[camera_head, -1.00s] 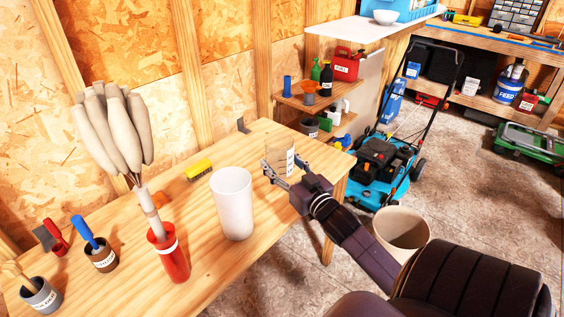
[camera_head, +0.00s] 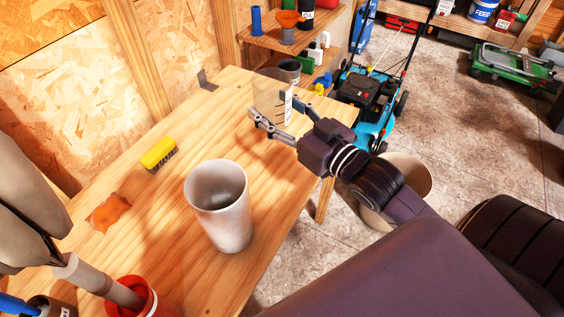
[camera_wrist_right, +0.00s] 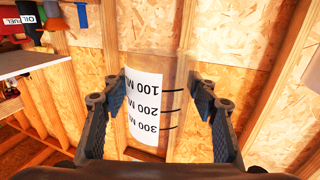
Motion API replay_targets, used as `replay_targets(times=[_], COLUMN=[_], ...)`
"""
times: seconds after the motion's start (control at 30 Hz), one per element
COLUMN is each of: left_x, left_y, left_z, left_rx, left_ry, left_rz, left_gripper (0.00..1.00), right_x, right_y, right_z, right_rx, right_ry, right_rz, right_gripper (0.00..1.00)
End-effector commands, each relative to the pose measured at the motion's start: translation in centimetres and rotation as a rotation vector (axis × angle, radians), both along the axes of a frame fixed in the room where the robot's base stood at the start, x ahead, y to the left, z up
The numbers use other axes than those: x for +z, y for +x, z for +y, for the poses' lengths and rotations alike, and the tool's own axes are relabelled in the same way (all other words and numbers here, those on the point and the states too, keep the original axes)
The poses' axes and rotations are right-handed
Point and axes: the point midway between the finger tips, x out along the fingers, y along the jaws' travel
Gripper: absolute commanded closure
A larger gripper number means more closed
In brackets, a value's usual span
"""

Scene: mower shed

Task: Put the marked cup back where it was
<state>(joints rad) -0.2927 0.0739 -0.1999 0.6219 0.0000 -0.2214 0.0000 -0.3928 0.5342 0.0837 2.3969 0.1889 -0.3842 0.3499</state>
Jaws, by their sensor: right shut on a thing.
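The marked cup (camera_head: 270,100) is clear, with a white label and black marks. My right gripper (camera_head: 276,107) is shut on it, one finger on each side, at the far right end of the wooden table (camera_head: 180,250). In the right wrist view the cup (camera_wrist_right: 146,108) shows its 100, 200 and 300 ML marks upside down between my right gripper's fingers (camera_wrist_right: 158,110). I cannot tell whether its base touches the table. My left gripper is not in view.
A white tumbler (camera_head: 222,225) stands on the table near the arm. A yellow brush (camera_head: 159,154), an orange cloth (camera_head: 108,212) and a red container (camera_head: 135,300) are to the left. A shelf (camera_head: 268,42) and blue mower (camera_head: 368,95) are beyond. The tabletop between brush and cup is clear.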

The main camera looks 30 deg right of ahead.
Motion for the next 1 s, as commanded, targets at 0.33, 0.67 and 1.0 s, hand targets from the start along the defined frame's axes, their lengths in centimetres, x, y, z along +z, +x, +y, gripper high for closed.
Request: replay_targets(times=[0.33, 0.67, 1.0], left_x=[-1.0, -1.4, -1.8], left_y=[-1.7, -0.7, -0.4], left_z=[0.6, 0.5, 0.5], left_rx=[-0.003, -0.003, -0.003], left_ry=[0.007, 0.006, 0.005], left_rz=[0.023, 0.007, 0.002], left_gripper=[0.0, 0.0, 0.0], right_x=[-9.1, -15.2, -19.0], right_y=[-0.1, -0.1, -0.1], right_z=[0.0, 0.0, 0.1], right_rx=[-0.001, 0.0, 0.0], right_ry=[0.001, 0.001, 0.001], right_rz=[0.007, 0.001, 0.001], right_gripper=[0.82, 0.82, 0.82])
